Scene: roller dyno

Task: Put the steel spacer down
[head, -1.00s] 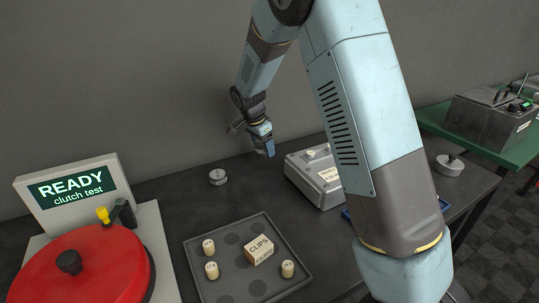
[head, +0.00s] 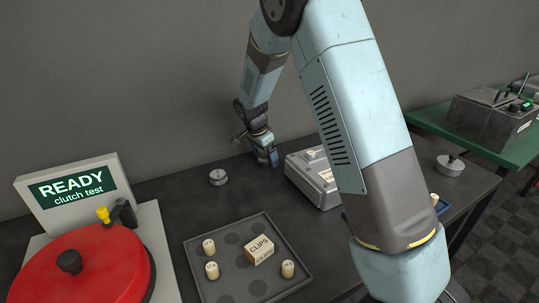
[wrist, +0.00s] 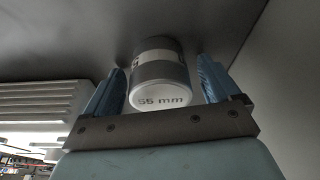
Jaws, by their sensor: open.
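The steel spacer (wrist: 160,72) is a grey cylinder with a pale band and a white end face marked "55 mm". In the wrist view it sits between the two blue fingers of my gripper (wrist: 163,88), with a narrow gap on each side. My gripper is open around it. In the head view my gripper (head: 268,157) is low at the back of the dark bench (head: 170,205), just left of a grey box. The spacer cannot be made out clearly there.
The grey box (head: 312,182) is close to the right of my gripper; its ribbed side shows in the wrist view (wrist: 40,105). A steel disc (head: 218,178) stands to the left. A tray (head: 222,290) with several cylinders and a clips box (head: 259,250) lies in front. The wall is close behind.

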